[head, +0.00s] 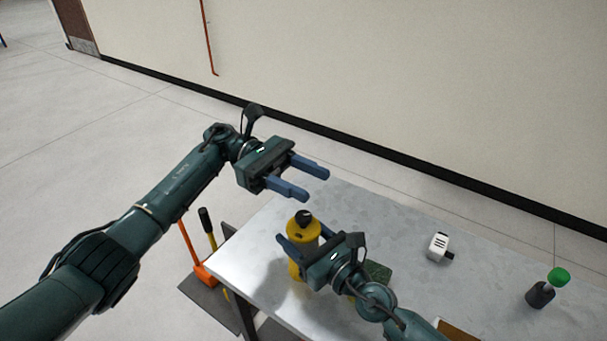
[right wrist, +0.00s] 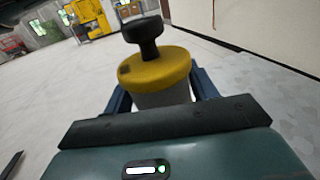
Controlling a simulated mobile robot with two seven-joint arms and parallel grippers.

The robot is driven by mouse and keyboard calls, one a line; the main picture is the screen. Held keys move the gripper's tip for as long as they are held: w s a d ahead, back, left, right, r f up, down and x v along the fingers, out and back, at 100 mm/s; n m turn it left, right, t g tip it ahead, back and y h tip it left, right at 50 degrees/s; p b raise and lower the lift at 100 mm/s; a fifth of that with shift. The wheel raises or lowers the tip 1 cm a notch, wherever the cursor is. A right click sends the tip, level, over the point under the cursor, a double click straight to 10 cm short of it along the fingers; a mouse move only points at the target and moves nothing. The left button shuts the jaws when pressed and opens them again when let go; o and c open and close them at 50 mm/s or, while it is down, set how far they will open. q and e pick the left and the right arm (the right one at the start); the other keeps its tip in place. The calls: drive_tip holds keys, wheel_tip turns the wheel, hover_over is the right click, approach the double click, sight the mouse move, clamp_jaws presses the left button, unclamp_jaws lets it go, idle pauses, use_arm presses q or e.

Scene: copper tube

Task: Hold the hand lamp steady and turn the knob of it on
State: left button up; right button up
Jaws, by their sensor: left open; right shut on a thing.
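The hand lamp (head: 303,230) is a yellow cylinder with a black knob (head: 304,215) on top. It stands upright near the left end of the table. My right gripper (head: 303,242) is shut on the lamp's body from the side. In the right wrist view the lamp (right wrist: 160,72) sits between the blue fingers, with its yellow cap and black knob (right wrist: 143,35) standing above them. My left gripper (head: 309,182) is open and empty, above and behind the lamp, apart from it. My right gripper hides part of the lamp's lower body in the head view.
The grey table (head: 400,213) runs to the right. A white device (head: 438,246) and a dark bottle with a green top (head: 545,288) stand on it. A green item (head: 377,272) lies beside my right wrist. Orange and yellow handles (head: 205,230) stand left of the table.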

use_arm(q)
drive_tip(key=shift+r, duration=0.5)
drive_tip(key=shift+d, duration=0.1)
drive_tip(key=d+n+h, duration=0.1)
drive_tip(key=n+h, duration=0.1)
drive_tip(key=h, duration=0.1)
drive_tip(key=m+t+y, duration=0.8)
drive_tip(key=m+t, duration=1.2)
drive_tip(key=t, duration=0.5)
approach(299, 222)
drive_tip(key=x, duration=1.1)
drive_tip(key=shift+w+d, duration=0.1)
drive_tip(key=shift+w, duration=0.1)
